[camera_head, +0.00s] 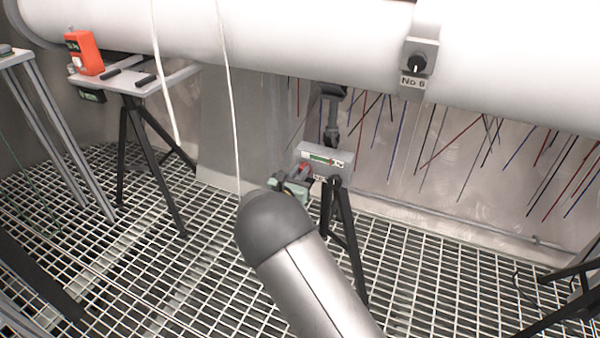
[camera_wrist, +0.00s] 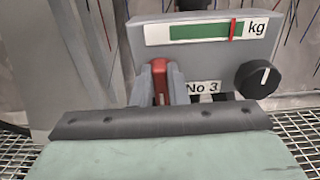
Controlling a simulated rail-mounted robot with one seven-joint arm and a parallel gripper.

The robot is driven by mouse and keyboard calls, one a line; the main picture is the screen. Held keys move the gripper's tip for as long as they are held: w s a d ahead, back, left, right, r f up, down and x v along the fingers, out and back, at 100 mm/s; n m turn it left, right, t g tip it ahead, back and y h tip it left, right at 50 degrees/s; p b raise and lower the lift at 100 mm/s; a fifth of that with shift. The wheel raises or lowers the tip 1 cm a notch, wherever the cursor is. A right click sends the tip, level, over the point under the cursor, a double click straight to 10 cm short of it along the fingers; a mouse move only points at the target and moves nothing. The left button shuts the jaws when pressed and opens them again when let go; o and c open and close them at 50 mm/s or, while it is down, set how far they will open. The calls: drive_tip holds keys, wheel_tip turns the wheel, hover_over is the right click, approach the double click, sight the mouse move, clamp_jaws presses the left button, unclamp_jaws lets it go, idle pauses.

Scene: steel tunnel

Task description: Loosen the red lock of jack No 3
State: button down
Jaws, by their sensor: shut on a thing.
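Jack No 3 (camera_wrist: 215,55) is a grey box with a "No 3" label, a green "kg" gauge with a red mark near its right end, and a black knob (camera_wrist: 257,79). In the head view the jack (camera_head: 342,170) sits on a black tripod. Its red lock (camera_wrist: 161,86) stands left of the label in the wrist view, and its lower part is hidden. My gripper (camera_wrist: 160,75) is shut on the red lock, with one grey finger on each side of it. In the head view my gripper (camera_head: 298,181) is at the jack's left side, partly hidden by my arm.
A large white pipe (camera_head: 300,30) crosses above, with a No 6 box (camera_head: 420,65) on it. A table (camera_head: 150,80) at left bears an orange device (camera_head: 84,53). Thin white cables hang nearby. Coloured rods line the back wall. The floor is open grating (camera_head: 140,270).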

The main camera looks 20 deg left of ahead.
drive_tip(key=shift+n+p, duration=0.4)
drive_tip(key=shift+p, duration=0.1)
drive_tip(key=shift+a+r+n+p, duration=0.15)
drive_tip(key=shift+r+n+p, duration=0.05)
drive_tip(key=shift+n+p, duration=0.85)
drive_tip(key=shift+a+f+n+p, duration=0.15)
drive_tip(key=shift+f+n+p, duration=0.1)
drive_tip(key=shift+n+p, duration=1.45)
drive_tip(key=shift+a+f+n+p, duration=0.2)
drive_tip(key=shift+n+p, duration=0.85)
drive_tip(key=shift+n, duration=1.3)
drive_tip(key=shift+a+f+n+p, duration=0.1)
drive_tip(key=shift+f+n+p, duration=0.15)
drive_tip(key=shift+n+p, duration=1.45)
drive_tip(key=shift+f+n, duration=0.1)
drive_tip(key=shift+n, duration=0.4)
drive_tip(key=c, duration=1.4)
unclamp_jaws()
drive_tip(key=shift+c, duration=0.2)
drive_tip(key=s+a+p, duration=0.1)
drive_tip(key=s, duration=1.6)
drive_tip(key=shift+s+a+p, duration=0.2)
drive_tip(key=shift+p, duration=0.15)
